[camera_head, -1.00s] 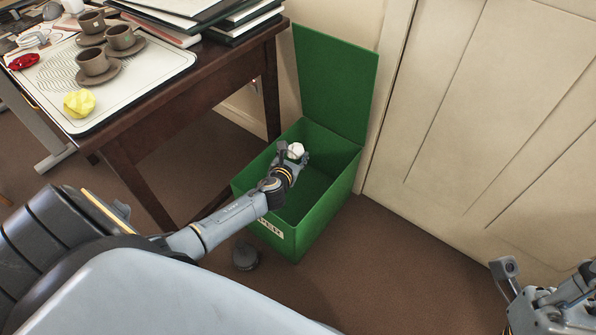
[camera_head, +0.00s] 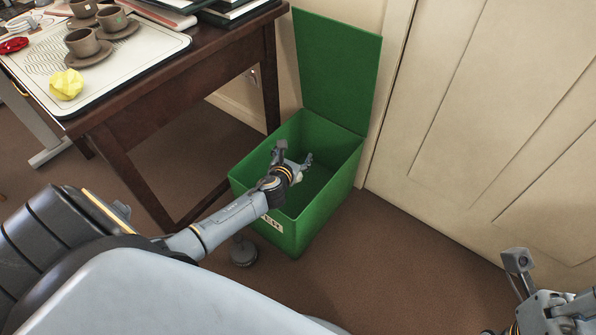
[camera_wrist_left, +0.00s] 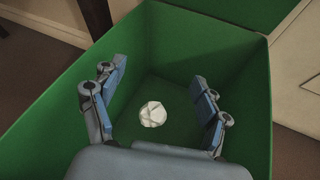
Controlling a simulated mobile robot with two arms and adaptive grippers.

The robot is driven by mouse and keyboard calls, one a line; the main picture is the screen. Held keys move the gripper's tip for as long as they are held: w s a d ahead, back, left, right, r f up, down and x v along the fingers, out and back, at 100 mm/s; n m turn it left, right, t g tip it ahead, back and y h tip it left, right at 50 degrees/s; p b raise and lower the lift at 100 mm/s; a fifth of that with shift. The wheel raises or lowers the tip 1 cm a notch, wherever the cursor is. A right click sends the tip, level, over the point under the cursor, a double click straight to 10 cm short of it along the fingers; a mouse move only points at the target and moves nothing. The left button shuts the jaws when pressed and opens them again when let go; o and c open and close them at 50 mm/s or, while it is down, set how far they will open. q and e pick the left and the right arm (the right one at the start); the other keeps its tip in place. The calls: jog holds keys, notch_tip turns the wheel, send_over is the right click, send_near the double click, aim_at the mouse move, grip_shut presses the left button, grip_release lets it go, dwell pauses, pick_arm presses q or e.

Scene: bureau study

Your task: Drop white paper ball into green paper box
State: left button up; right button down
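The green paper box (camera_head: 335,215) stands open on the floor beside the desk, its lid raised against the wall. My left gripper (camera_head: 295,154) is over the box opening, with its fingers spread apart. In the left wrist view the white paper ball (camera_wrist_left: 153,114) shows inside the box, beyond and between the open fingers (camera_wrist_left: 152,78), not gripped. How far it is from the box floor is hard to tell. In the head view the ball is mostly or wholly hidden by my gripper. My right gripper (camera_head: 553,280) is at the lower right edge, partly cut off.
A dark wooden desk (camera_head: 190,85) stands left of the box. On it a white tray (camera_head: 130,72) holds brown cups and a yellow crumpled ball (camera_head: 66,85). A pale panelled door (camera_head: 490,110) is at the right. Brown floor (camera_head: 400,265) is clear before it.

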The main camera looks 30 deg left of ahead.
pick_arm(q)
jog(key=v, duration=1.2)
dwell(0.4)
